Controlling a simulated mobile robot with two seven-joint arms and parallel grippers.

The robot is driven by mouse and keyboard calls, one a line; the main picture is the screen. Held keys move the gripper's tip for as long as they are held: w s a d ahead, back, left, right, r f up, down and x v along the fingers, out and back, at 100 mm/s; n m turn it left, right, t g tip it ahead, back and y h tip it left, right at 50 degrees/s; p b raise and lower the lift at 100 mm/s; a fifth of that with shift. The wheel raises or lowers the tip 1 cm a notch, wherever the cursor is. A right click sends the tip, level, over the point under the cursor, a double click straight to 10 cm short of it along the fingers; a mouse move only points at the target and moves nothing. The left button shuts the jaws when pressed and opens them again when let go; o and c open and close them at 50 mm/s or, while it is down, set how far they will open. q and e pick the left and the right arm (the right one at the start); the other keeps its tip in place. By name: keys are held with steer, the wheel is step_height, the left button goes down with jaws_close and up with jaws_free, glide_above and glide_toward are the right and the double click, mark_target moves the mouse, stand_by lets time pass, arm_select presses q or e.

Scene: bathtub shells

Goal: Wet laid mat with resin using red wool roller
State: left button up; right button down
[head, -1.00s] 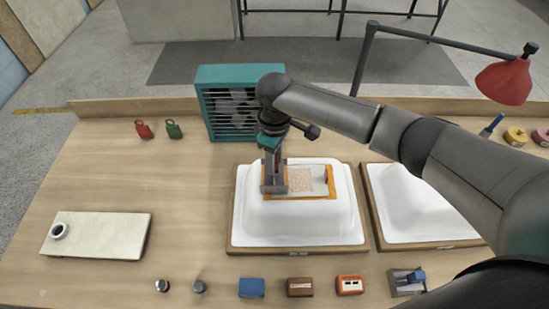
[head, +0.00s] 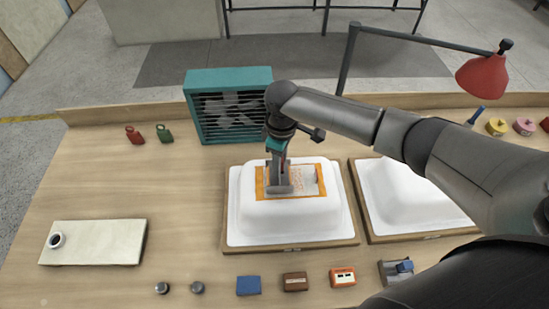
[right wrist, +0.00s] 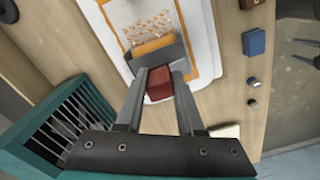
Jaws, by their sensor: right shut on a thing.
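My right gripper (head: 279,182) is over the middle of the white tub shell (head: 292,224). It is shut on the red-handled roller (right wrist: 160,85), whose wide grey head sits over the mat. Whether the head touches the mat is hard to tell. The pale mat (head: 306,179) lies on top of the shell inside an orange border (head: 261,182) and carries orange-brown specks. In the right wrist view the speckled mat (right wrist: 145,24) shows beyond the roller head, which hides part of it.
A teal fan box (head: 228,105) stands behind the shell. A second white shell (head: 410,205) is to the right. A red lamp (head: 482,77) hangs at the back right. Small boxes, such as a blue one (head: 249,286), line the front edge. The table left of the shell is mostly clear.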

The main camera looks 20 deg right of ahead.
steer(key=d, duration=0.1)
steer(key=s+d+p, duration=0.1)
steer(key=d, duration=0.1)
steer(key=shift+s+d+f+p, duration=0.15)
steer(key=shift+f+p, duration=0.05)
steer(key=shift+p, duration=0.1)
steer(key=shift+s+d+f, duration=0.1)
steer(key=shift+s+d, duration=0.1)
steer(key=shift+d, duration=0.45)
steer(key=shift+s+d+f, duration=0.1)
steer(key=shift+s+d, duration=0.15)
steer(key=shift+d, duration=0.4)
steer(key=shift+s+d, duration=0.2)
steer(key=shift+d, duration=0.45)
step_height(320, 180, up, 6)
steer(key=shift+w+a+r, duration=0.2)
steer(key=shift+w, duration=0.05)
